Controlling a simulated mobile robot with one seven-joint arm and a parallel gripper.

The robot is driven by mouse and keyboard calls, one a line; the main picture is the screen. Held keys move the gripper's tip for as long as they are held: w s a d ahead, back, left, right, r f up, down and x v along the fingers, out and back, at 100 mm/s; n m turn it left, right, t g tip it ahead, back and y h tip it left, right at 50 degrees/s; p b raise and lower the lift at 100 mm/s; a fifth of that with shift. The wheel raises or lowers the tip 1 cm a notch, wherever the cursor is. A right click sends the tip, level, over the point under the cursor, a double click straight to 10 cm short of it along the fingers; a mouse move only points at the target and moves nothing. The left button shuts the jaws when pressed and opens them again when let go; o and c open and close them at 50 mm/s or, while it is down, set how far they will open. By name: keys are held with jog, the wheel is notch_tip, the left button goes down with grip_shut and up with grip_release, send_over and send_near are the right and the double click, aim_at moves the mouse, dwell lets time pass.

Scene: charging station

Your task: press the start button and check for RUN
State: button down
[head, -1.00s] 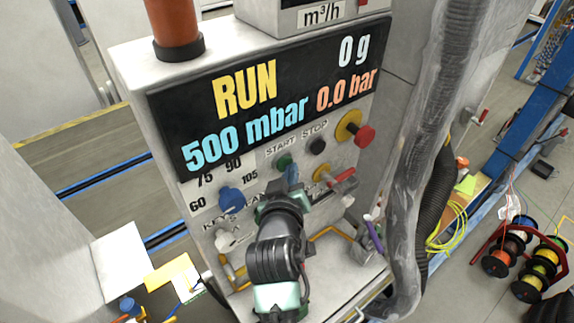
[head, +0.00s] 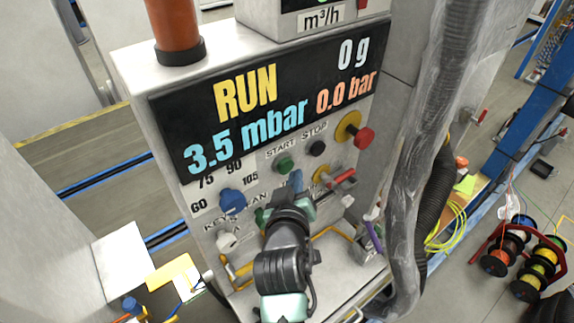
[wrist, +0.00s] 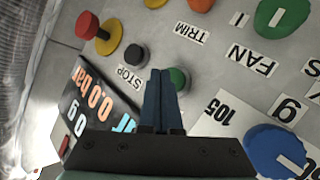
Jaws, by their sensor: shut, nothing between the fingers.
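The green start button (head: 284,165) sits under the START label on the grey panel, left of the black stop button (head: 317,148). The display (head: 270,95) reads RUN in yellow, 0 g, 3.5 mbar and 0.0 bar. My gripper (head: 296,180) is shut and empty, a little below and right of the start button. In the wrist view my gripper (wrist: 160,75) has its fingertips beside the green start button (wrist: 179,80), and the fingers overlap its edge. I cannot tell whether they touch it. The black stop button (wrist: 136,55) lies to their left.
A blue knob (head: 232,201) is left of the arm. A thick wrapped hose (head: 415,170) hangs right of the panel. Cable reels (head: 530,265) stand on the floor.

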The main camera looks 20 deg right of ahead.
aim_at(262, 80)
jog(key=s, duration=0.1)
jog(key=s+d+p, duration=0.1)
jog(key=s, duration=0.1)
jog(key=s+p, duration=0.1)
jog(key=shift+s+d, duration=0.35)
jog(key=shift+d, duration=0.05)
dwell(0.8)
jog(key=w+a+r+t+b, duration=0.1)
jog(key=a+r+t, duration=0.1)
jog(key=r, duration=0.6)
jog(key=w+a+r+t+b, duration=0.1)
jog(key=a+r+t, duration=0.1)
jog(key=r, duration=0.5)
jog(key=w+a+r+m+t+y+b, duration=0.1)
jog(key=a+r+t, duration=0.1)
jog(key=r, duration=0.6)
jog(key=shift+w+a+r+t, duration=0.15)
jog(key=shift+a+r+t, duration=0.15)
jog(key=shift+a, duration=0.35)
jog(key=s+a+r+t+y+b, duration=0.2)
jog(key=s+r, duration=0.4)
jog(key=r, duration=0.4)
jog(key=s+a+r+t+y+b, duration=0.1)
jog(key=s+a+r+t, duration=0.4)
jog(key=r, duration=0.6)
jog(key=s+a+y, duration=0.1)
jog(key=s, duration=0.1)
jog(key=shift+s+a+y+b, duration=0.3)
jog(key=shift+a+y+b, duration=0.05)
jog(key=shift+y+b, duration=0.05)
